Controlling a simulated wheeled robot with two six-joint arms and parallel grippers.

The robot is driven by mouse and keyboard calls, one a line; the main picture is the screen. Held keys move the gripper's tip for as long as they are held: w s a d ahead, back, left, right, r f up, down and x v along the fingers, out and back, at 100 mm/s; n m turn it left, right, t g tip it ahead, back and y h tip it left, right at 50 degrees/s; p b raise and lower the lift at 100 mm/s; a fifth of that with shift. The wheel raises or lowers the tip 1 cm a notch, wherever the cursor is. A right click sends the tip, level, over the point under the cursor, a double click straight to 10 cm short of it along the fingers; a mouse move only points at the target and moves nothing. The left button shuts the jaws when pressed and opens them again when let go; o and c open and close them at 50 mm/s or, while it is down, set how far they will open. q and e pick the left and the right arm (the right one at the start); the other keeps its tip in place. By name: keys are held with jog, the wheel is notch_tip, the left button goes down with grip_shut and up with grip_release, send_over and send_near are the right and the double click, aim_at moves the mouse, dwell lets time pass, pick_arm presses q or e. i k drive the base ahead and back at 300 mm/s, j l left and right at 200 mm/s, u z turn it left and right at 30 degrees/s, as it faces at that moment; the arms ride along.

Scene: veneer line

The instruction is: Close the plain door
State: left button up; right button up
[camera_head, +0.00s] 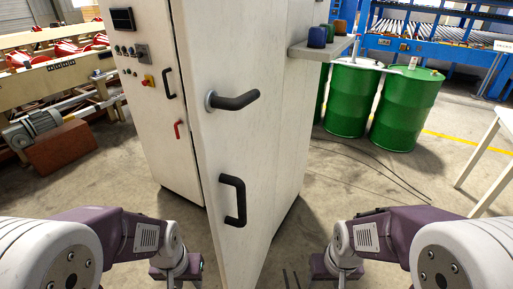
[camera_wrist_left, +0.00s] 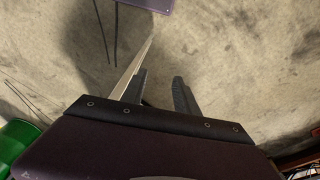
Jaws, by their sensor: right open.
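The plain door (camera_head: 240,150) is a tall white panel in the middle of the head view. It stands swung out at an angle towards me, and its lower end runs out of the picture. It carries a dark lever handle (camera_head: 236,99) on a round plate and, lower down, a black pull handle (camera_head: 232,201). My left gripper (camera_head: 178,268) is low, to the left of the door. In the left wrist view its fingers (camera_wrist_left: 161,82) are apart with nothing visibly held. My right gripper (camera_head: 335,268) is low, to the right of the door, its fingertips unclear.
The white cabinet (camera_head: 150,130) behind has a control panel, a black handle and a red handle (camera_head: 178,129). A shelf (camera_head: 322,49) with small coloured pots juts out right. Green drums (camera_head: 407,108) and a white table (camera_head: 490,165) stand further right. Floor around the door is mostly clear.

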aim_at(232, 49)
jog(key=l+u, duration=0.2)
jog(key=l, duration=0.5)
jog(key=k+l+u, duration=0.15)
jog(key=l, duration=0.55)
